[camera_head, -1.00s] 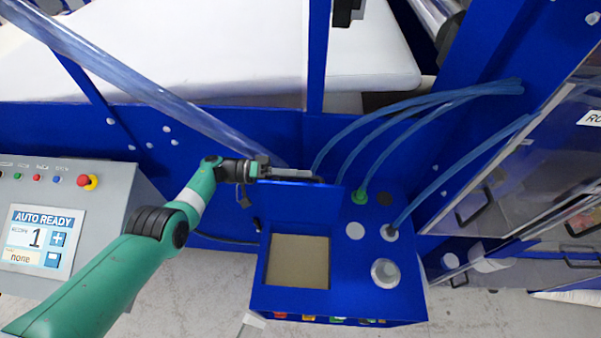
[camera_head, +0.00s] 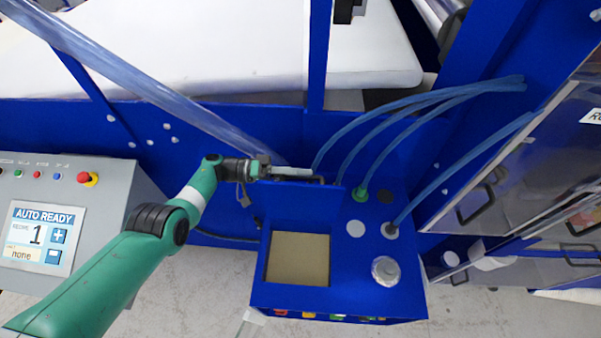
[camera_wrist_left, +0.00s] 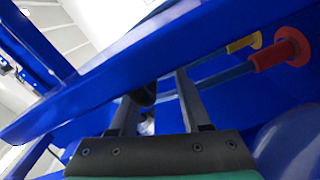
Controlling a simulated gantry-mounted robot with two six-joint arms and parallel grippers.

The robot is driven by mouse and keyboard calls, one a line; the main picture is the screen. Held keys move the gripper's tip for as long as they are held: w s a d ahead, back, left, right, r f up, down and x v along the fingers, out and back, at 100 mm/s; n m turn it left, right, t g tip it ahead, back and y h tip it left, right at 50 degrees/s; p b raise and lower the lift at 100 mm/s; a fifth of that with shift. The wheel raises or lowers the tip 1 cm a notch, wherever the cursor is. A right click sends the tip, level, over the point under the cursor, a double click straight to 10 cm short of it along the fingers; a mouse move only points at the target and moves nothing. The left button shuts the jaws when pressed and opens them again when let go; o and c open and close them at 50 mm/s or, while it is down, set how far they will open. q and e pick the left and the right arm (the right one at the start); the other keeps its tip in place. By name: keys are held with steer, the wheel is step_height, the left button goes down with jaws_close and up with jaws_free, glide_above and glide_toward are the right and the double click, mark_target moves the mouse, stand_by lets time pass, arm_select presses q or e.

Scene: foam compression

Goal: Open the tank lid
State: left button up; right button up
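The blue tank (camera_head: 345,292) stands in the lower middle of the head view, its square opening (camera_head: 298,259) uncovered and showing a beige inside. The blue lid (camera_head: 300,207) stands raised at the back edge of the opening, with a dark handle (camera_head: 308,180) near its top. My left gripper (camera_head: 266,170) is at the lid's upper left edge, beside the handle. In the left wrist view, its two fingers (camera_wrist_left: 155,85) are apart, with a dark rounded piece between them and the blue panel close across them. Whether they touch the lid is hidden. My right gripper is not in view.
Blue hoses (camera_head: 400,130) arch from the tank top to the machine frame at right. A grey control panel (camera_head: 60,215) reading AUTO READY stands at left. A clear slanted tube (camera_head: 150,85) passes above my left arm. A transparent door (camera_head: 500,185) is at right.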

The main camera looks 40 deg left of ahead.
arm_select(q)
steer(key=b+v, duration=0.1)
steer(key=v, duration=1)
steer(key=shift+a+b, duration=0.25)
steer(key=shift+b, duration=0.1)
steer(key=shift+s, duration=0.15)
